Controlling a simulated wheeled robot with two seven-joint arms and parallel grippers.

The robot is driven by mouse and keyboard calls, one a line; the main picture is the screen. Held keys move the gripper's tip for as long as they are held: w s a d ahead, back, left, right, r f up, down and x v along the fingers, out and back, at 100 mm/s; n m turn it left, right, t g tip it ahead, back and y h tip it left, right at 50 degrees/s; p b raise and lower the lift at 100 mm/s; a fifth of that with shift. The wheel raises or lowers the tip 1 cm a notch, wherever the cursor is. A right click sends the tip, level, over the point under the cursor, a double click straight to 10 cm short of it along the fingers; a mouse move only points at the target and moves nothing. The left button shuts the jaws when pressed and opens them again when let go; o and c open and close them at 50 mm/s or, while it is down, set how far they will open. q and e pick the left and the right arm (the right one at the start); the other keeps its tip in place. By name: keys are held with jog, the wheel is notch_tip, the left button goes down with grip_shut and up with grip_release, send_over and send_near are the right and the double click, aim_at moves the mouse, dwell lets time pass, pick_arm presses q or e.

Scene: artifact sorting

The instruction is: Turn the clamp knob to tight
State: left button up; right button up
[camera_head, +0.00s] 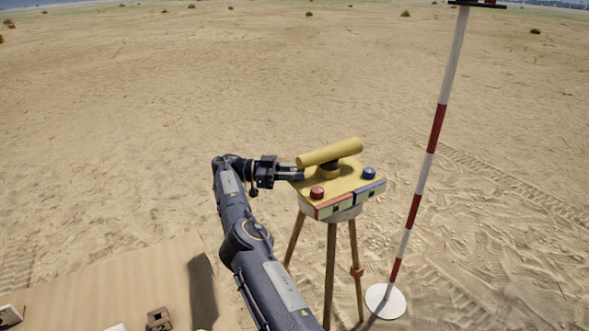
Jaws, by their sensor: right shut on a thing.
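A yellow instrument box (348,188) sits on a wooden tripod. A thick yellow bar (335,151) on a round yellow hub lies across its top, tilted up to the right. A red knob (317,192) and a blue knob (369,173) stand on the box's near and right parts. My right gripper (300,172) reaches in from the left, at the box's left edge just below the bar's left end. It is shut on what seems to be the clamp knob; its fingers and the bar hide the contact. My left gripper is not in view.
A red-and-white pole (430,146) on a white round base (385,301) stands close to the tripod's right. A tan table (150,270) with small objects, one a brown block (159,319), is at lower left. Open sand lies beyond.

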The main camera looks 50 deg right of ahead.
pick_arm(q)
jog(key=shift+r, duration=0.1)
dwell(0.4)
pick_arm(e)
jog(key=o, duration=1)
